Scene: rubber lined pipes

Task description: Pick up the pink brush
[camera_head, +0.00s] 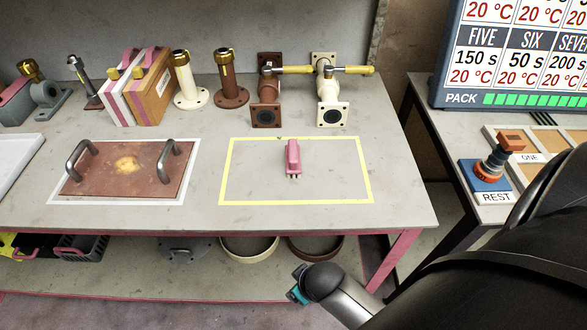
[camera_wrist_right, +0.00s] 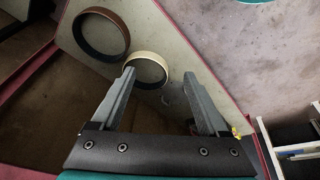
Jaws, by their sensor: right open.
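A small pink block-like object (camera_head: 293,157), which looks like the pink brush, stands on the grey workbench (camera_head: 215,130) inside a yellow taped rectangle (camera_head: 250,202). Short dark prongs show at its lower end. My right arm comes in from the lower right in the head view, and its wrist is in front of the bench edge, well below the brush. In the right wrist view my right gripper (camera_wrist_right: 159,78) is open and empty, above the lower shelf and floor. The brush is not in that view. My left gripper is not in view.
A rusty plate (camera_head: 125,170) with two handles lies left of the rectangle. Pipe pieces (camera_head: 229,80) and pink-handled blocks (camera_head: 150,85) line the bench's back. Rings (camera_head: 250,248) sit on the lower shelf. A side table holds a REST stand (camera_head: 485,180). Bench around the brush is clear.

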